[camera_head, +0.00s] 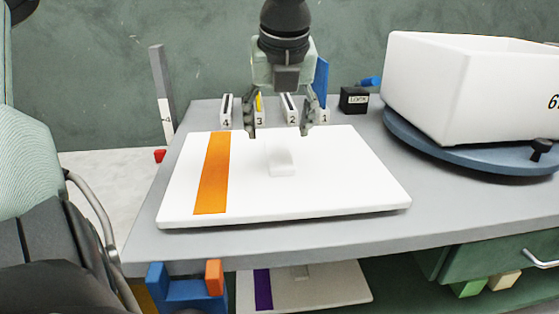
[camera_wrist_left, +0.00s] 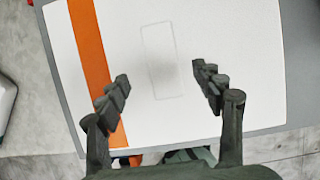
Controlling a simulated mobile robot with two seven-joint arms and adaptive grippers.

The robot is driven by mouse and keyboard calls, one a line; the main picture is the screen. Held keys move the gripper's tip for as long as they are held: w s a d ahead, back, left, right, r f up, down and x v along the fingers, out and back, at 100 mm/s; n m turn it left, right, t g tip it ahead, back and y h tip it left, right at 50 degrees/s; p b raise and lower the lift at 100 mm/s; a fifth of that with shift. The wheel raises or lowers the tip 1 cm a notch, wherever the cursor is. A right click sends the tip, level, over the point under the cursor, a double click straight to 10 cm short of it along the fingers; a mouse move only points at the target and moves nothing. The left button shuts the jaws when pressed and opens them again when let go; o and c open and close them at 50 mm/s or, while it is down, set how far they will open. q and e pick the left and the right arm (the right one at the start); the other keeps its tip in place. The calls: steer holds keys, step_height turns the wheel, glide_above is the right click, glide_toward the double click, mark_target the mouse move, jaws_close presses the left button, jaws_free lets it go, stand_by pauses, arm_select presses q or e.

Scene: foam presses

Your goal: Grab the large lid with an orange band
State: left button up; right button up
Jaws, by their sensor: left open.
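The large white lid (camera_head: 330,180) with an orange band (camera_head: 212,175) lies flat on the grey table. A white block-shaped handle (camera_head: 281,160) stands up near its middle. My left gripper (camera_head: 278,131) is open and empty above the lid's far part, its fingers apart on either side of the handle's line. In the left wrist view the open fingers (camera_wrist_left: 160,85) hang over the white lid (camera_wrist_left: 240,50), with the handle's pale outline (camera_wrist_left: 162,60) between and beyond them. I cannot tell the exact height of the fingertips above the lid. My right gripper is not in view.
A white bin (camera_head: 430,85) stands on a blue turntable (camera_head: 460,150) at the right. Numbered slots (camera_head: 226,110) and a black lock block (camera_head: 354,99) line the table's back. A second lid with a purple band (camera_head: 320,288) lies below the table edge, near a blue-and-orange item (camera_head: 185,288).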

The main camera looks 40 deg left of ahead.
mark_target(279, 152)
arm_select(q)
steer(key=x, duration=0.6)
steer(key=shift+d+p, duration=0.25)
steer(key=shift+p, duration=0.1)
steer(key=c, duration=1.3)
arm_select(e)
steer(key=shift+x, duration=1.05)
arm_select(q)
steer(key=shift+o, duration=0.2)
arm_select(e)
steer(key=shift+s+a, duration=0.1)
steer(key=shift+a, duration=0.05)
